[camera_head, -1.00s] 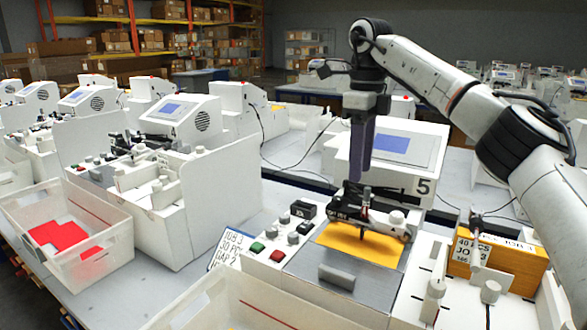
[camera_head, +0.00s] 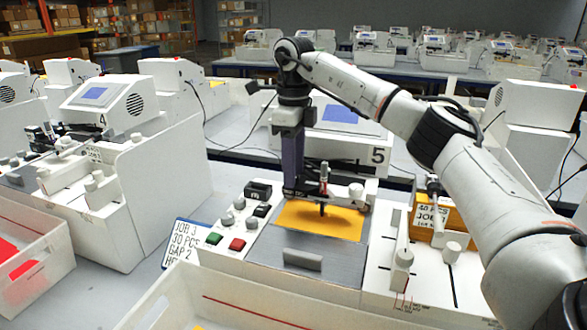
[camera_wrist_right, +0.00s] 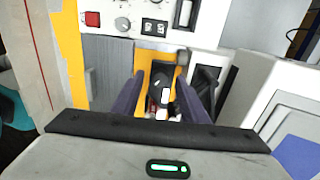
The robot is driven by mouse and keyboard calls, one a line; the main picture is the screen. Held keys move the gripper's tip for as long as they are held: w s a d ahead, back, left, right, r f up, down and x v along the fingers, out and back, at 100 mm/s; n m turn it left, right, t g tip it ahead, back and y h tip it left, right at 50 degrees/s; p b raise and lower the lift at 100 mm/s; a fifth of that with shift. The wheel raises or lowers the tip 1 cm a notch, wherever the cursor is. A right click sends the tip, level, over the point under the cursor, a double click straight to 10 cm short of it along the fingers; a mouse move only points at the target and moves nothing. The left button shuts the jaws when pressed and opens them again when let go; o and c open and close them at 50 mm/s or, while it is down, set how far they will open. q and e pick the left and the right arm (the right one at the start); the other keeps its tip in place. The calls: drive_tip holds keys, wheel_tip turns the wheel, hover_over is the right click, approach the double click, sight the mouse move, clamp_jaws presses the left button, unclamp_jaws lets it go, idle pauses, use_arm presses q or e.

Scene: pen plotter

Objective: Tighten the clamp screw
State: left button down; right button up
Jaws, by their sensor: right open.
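My right gripper (camera_head: 293,190) points down at the left end of this carriage, just left of the pen. In the right wrist view, the two dark fingers of my right gripper (camera_wrist_right: 163,82) are apart, with the pen holder (camera_wrist_right: 162,98) showing between them. I cannot tell which small part is the clamp screw, or whether a finger touches it. My left gripper is not in view.
A panel with a green button (camera_head: 214,238), a red button (camera_head: 237,244) and grey knobs is left of the sheet. A job sign (camera_head: 186,245) stands beside it. An orange box (camera_head: 432,216) is at right. A white bin (camera_head: 215,305) is in front.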

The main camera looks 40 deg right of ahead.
drive_tip(key=shift+f, duration=0.3)
clamp_jaws()
drive_tip(key=m, duration=0.4)
drive_tip(key=shift+m, duration=0.4)
drive_tip(key=m, duration=0.5)
drive_tip(key=shift+r, duration=0.1)
drive_tip(key=m, duration=0.5)
drive_tip(key=shift+w, duration=0.1)
drive_tip(key=m, duration=0.4)
drive_tip(key=shift+m, duration=0.7)
